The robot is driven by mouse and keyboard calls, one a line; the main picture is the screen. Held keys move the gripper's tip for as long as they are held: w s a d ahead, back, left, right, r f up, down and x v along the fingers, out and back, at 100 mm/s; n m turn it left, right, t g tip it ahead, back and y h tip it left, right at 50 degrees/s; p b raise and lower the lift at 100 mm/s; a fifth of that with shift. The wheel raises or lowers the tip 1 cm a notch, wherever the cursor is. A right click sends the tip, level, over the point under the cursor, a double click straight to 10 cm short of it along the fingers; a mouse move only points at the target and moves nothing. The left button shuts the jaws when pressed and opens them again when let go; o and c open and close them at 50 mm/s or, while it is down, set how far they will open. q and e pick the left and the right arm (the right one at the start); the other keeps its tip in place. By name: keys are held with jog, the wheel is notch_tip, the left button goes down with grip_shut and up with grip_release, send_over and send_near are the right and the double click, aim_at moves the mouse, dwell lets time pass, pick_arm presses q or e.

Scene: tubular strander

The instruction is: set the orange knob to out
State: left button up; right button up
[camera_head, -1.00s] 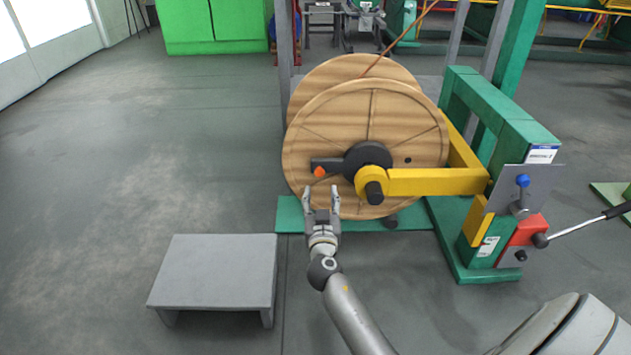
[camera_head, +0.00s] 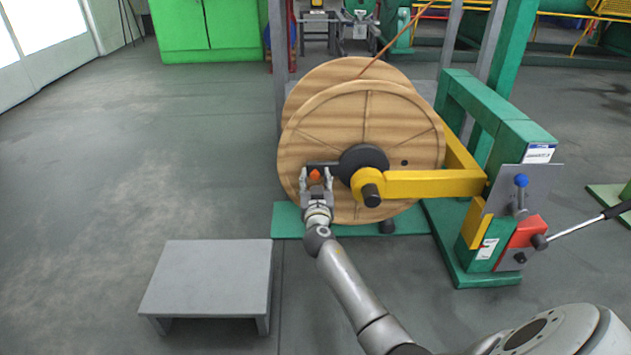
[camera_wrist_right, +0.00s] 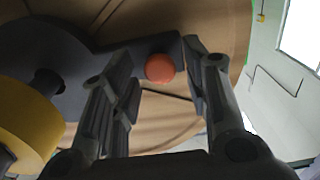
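The orange knob (camera_head: 315,175) sits at the left end of a dark arm on the hub of a wooden reel (camera_head: 365,110). In the right wrist view the orange knob (camera_wrist_right: 160,68) shows as a round ball between the fingers. My right gripper (camera_head: 316,177) is open, with its fingertips on either side of the knob; the right wrist view (camera_wrist_right: 158,75) shows gaps beside the knob, though contact is hard to judge. The dark arm (camera_wrist_right: 135,55) runs from the hub to the knob. My left gripper is not in view.
A yellow arm (camera_head: 435,183) holds the reel hub from the green frame (camera_head: 500,115). A blue-topped lever (camera_head: 521,181) and a red block (camera_head: 525,232) with a black-handled lever are at the right. A grey step (camera_head: 210,280) stands at front left. The floor at left is clear.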

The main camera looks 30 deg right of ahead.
grip_shut()
jog(key=shift+v, duration=1.1)
jog(key=shift+s+a+f, duration=0.1)
jog(key=shift+a+f, duration=0.1)
jog(key=shift+c, duration=0.5)
grip_release()
jog(key=o, duration=0.4)
jog(key=shift+s+r, duration=0.15)
jog(key=shift+c, duration=0.2)
jog(key=shift+r, duration=0.15)
